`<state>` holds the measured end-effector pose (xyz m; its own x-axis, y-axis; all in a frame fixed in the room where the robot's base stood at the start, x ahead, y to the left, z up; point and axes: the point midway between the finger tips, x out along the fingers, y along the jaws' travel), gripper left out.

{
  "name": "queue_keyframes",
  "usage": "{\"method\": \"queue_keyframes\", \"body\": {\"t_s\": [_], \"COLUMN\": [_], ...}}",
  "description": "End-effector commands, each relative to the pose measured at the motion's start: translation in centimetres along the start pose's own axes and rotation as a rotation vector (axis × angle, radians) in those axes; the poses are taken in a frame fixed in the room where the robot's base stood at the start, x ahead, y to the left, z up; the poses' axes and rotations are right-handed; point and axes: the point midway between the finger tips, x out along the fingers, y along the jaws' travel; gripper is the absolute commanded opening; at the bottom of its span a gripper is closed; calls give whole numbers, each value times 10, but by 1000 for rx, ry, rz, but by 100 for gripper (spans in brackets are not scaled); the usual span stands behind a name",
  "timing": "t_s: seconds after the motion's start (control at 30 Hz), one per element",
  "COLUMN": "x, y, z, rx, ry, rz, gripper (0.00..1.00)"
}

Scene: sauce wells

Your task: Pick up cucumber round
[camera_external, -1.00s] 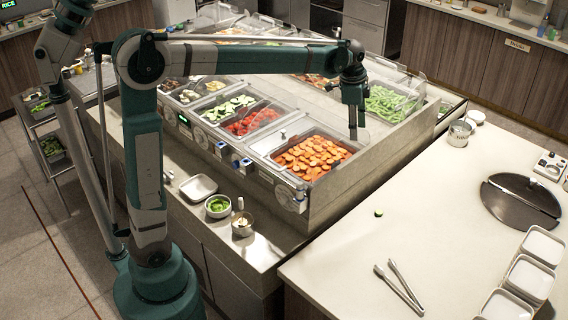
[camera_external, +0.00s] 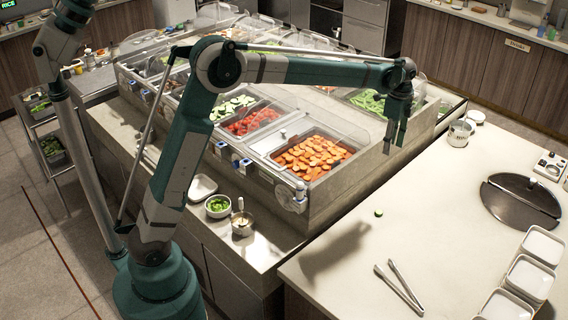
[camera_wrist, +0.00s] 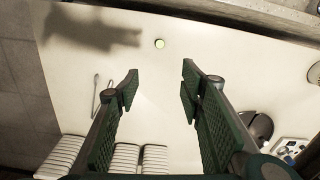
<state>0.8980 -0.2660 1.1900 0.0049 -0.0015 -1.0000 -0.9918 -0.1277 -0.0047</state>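Metal tongs (camera_external: 400,286) lie on the white counter (camera_external: 340,262) in front of the round. White square dishes (camera_external: 528,280) and a dark round lid (camera_external: 521,201) are to the right. The food well station (camera_external: 340,195) with carrot slices (camera_external: 312,157) stands behind left. Counter around the round is clear.

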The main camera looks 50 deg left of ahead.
Motion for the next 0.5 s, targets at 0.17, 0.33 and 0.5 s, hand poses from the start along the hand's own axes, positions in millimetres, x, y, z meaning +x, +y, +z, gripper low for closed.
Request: {"method": "queue_keyframes", "body": {"t_s": [0.17,0.33,0.5], "x": [27,62,113], "y": [-2,-2,-2], "z": [-4,-4,-3], "rx": [12,11,11], "ry": [-2,-2,-2], "rz": [5,5,5], "gripper": [38,38,38]}}
